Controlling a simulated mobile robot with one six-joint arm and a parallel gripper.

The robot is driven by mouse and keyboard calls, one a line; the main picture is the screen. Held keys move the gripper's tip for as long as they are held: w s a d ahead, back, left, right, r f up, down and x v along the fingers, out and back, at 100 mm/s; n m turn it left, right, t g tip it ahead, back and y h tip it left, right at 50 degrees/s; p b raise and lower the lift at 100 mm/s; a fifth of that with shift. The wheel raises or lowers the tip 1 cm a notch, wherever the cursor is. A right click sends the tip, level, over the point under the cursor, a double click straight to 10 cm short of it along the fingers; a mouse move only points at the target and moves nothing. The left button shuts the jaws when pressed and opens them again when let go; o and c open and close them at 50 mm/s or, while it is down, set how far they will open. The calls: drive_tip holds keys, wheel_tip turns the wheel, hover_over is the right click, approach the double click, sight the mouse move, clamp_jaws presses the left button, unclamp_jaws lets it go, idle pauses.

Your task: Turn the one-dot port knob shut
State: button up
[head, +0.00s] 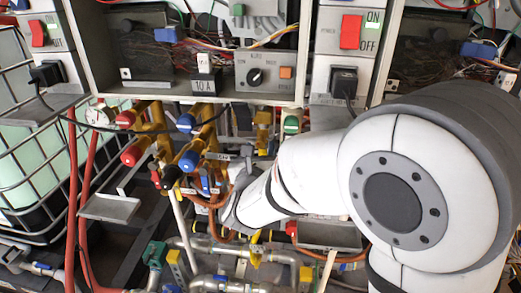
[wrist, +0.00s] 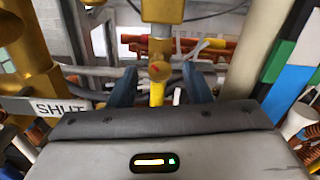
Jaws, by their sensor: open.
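In the wrist view my gripper (wrist: 160,82) is open, with one dark blue finger on each side of a yellow knob or stem (wrist: 157,92). A gap shows between each finger and the yellow part. A small orange-red mark sits near its top; I cannot tell whether it is the one dot. A gold valve body (wrist: 162,11) stands just above it. A SHUT label (wrist: 60,108) is to the left. In the head view my gripper reaches into the brass valve cluster (head: 193,150); the arm and valves partly hide its fingers and the knob.
Red-capped (head: 132,155) and blue-capped (head: 188,160) valve parts crowd the working spot. Red hoses (head: 72,200) and a caged tank (head: 25,150) are at left. A control panel (head: 262,75) hangs above, with metal pipes (head: 235,250) below. Free room is tight.

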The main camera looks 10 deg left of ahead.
drive_tip(key=shift+c, duration=0.4)
clamp_jaws()
drive_tip(key=m+b, duration=0.1)
drive_tip(key=b, duration=0.2)
drive_tip(key=m+b, duration=0.2)
drive_tip(key=b, duration=0.2)
drive_tip(key=shift+f+m, duration=0.3)
drive_tip(key=shift+f, duration=0.05)
drive_tip(key=shift+r+m+b, duration=0.25)
drive_tip(key=shift+m+b, duration=0.25)
drive_tip(key=shift+b, duration=0.15)
drive_tip(key=shift+o, duration=0.4)
unclamp_jaws()
drive_tip(key=shift+r, duration=0.1)
